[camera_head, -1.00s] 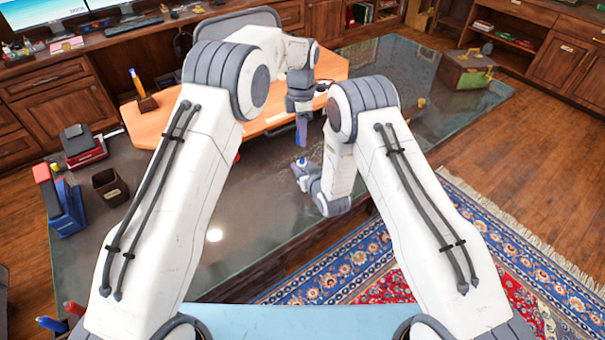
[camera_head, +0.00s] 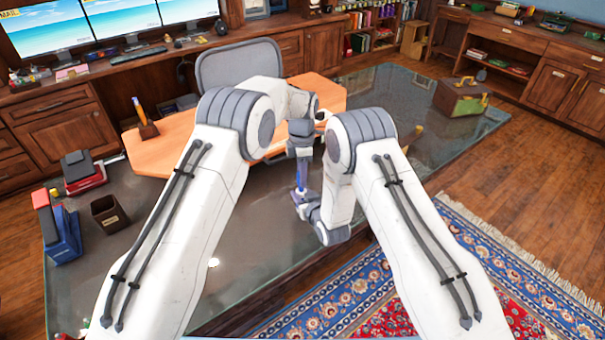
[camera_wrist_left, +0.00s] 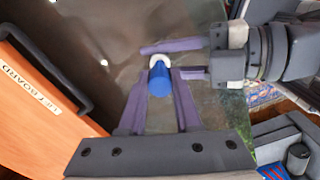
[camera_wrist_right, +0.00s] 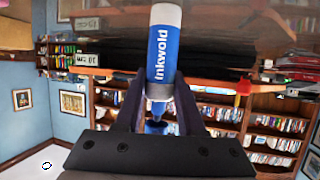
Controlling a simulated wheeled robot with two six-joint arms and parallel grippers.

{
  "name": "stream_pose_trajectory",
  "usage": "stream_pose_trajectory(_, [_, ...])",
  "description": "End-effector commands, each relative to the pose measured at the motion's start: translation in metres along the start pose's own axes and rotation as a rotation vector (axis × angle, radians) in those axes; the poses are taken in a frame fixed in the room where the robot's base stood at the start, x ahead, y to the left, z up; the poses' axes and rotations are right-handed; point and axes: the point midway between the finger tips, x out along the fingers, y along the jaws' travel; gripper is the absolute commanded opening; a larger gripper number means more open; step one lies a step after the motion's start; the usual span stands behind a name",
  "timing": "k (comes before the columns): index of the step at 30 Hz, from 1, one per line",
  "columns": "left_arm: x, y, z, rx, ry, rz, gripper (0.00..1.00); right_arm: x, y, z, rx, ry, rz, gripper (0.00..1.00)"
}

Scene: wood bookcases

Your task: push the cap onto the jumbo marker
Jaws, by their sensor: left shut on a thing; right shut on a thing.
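The jumbo marker (camera_wrist_right: 163,50) has a blue body lettered "Inkwold" and a white end. My right gripper (camera_wrist_right: 155,95) is shut on it in the right wrist view. A small dark blue part shows between those fingers, like the tip. My left gripper (camera_wrist_left: 160,100) points down, shut on the blue cap (camera_wrist_left: 160,84) in the left wrist view. A white rim shows just beyond the cap, beside my right gripper's fingers (camera_wrist_left: 180,60). In the head view the left gripper (camera_head: 302,180) is right above the right gripper (camera_head: 302,203). Whether cap and marker touch cannot be told.
Below lies a glass-topped desk (camera_head: 190,235) with an orange board (camera_head: 185,135). A pen holder (camera_head: 148,130), brown cup (camera_head: 108,214), and blue and red boxes (camera_head: 60,235) stand at the left. A green-brown box (camera_head: 462,98) is at the far right. The glass around the grippers looks clear.

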Motion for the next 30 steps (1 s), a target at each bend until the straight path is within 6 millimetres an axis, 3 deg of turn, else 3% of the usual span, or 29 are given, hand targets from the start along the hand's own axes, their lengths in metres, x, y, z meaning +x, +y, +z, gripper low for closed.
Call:
stream_pose_trajectory(14, [0.017,0.000,0.000,0.000,0.000,-0.001,0.00,0.000,0.000,0.000,0.000,0.000,0.000,0.00])
stream_pose_trajectory(30, [0.018,0.000,0.000,0.000,-0.001,0.000,0.00,0.000,0.000,0.000,0.000,0.000,0.000,0.00])
